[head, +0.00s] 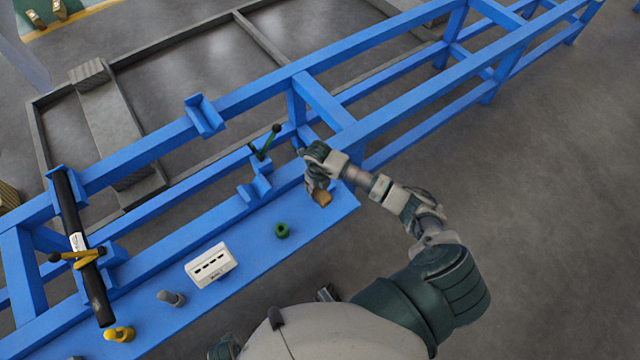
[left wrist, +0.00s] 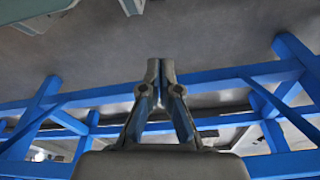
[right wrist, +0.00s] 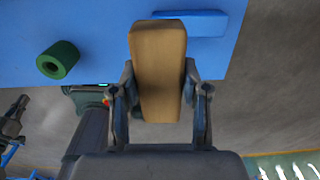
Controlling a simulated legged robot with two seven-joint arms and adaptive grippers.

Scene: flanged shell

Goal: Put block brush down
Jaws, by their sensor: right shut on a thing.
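The block brush, a tan wooden block, is between the fingers of my right gripper (right wrist: 158,105). It fills most of the gap in the right wrist view (right wrist: 158,60), and its lower face is hidden. In the head view the block brush (head: 322,198) shows under my right gripper (head: 318,185), over the right end of the blue shelf (head: 335,212). I cannot tell whether it touches the shelf. My left gripper (left wrist: 160,70) has its fingertips together with nothing between them.
On the shelf are a green ring (head: 282,231), a white slotted box (head: 211,265), a grey peg (head: 171,298) and a yellow part (head: 119,334). A black pipe (head: 82,245) lies across brackets at the left. Blue rails run behind the shelf.

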